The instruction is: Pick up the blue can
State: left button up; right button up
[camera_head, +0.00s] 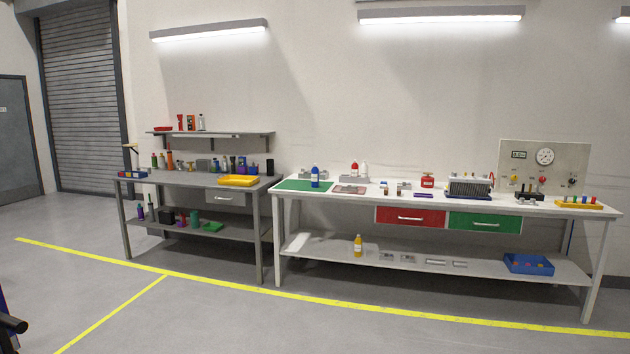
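A blue can-like container (315,177) with a pale label stands upright on the green mat (290,185), at the left end of the white workbench (350,203). It is small in the head view, so I cannot tell whether it is a can or a bottle. Several small containers (241,164) stand at the back right of the grey bench, too small to identify surely. Neither of my grippers shows clearly. Only a dark part at the lower left edge is in view, far from the benches.
The grey bench (165,181) at left holds a yellow tray (238,180) and several bottles. A wall shelf (210,134) is above it. The white bench's lower shelf holds a yellow bottle (358,245) and a blue bin (528,264). The floor in front is clear, with yellow lines.

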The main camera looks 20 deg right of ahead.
aim_at(315, 171)
jog(key=i+l+z, duration=0.1)
jog(key=i, duration=1.25)
jog(key=i+l+z, duration=0.1)
jog(key=i, duration=1.25)
jog(key=i+z, duration=0.1)
jog(key=i, duration=1.25)
jog(key=i+j+z, duration=0.1)
jog(key=i, duration=1.2)
jog(key=j, duration=0.1)
